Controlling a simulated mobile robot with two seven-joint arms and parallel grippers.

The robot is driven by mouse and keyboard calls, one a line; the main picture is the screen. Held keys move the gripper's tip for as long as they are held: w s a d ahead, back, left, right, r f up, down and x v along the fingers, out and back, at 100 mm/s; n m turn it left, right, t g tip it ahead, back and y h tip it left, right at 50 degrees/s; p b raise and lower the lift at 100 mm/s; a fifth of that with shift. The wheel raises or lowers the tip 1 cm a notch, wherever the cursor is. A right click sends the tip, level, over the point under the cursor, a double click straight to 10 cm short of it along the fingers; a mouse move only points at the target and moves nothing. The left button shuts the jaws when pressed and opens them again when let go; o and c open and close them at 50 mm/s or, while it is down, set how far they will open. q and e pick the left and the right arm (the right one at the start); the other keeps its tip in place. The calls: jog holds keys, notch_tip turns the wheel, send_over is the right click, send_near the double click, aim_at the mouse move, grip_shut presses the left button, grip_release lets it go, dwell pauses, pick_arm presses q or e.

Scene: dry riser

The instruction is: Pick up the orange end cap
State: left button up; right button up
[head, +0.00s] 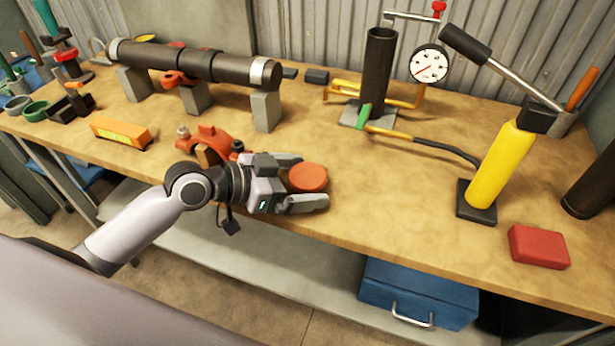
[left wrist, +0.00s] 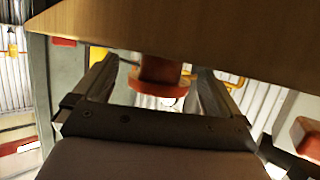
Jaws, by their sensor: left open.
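The orange end cap (head: 308,178) is a round, flat-topped disc on the wooden bench, near its front edge. My left gripper (head: 312,184) is open, with one finger on the far side of the cap and one on the near side. In the left wrist view the cap (left wrist: 160,72) shows between the two spread fingers (left wrist: 160,85), with gaps visible at both sides. My right gripper is not in view.
An orange clamp-like fitting (head: 207,140) stands just behind my left wrist. A dark pipe (head: 195,62) rests on blocks at the back. A yellow cylinder pump (head: 500,160) and a red block (head: 538,246) are at the right. The bench (head: 400,225) is clear right of the cap.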

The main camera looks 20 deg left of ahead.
pick_arm(q)
jog(key=c, duration=1.3)
jog(key=shift+o, duration=0.2)
jog(key=shift+r, duration=0.1)
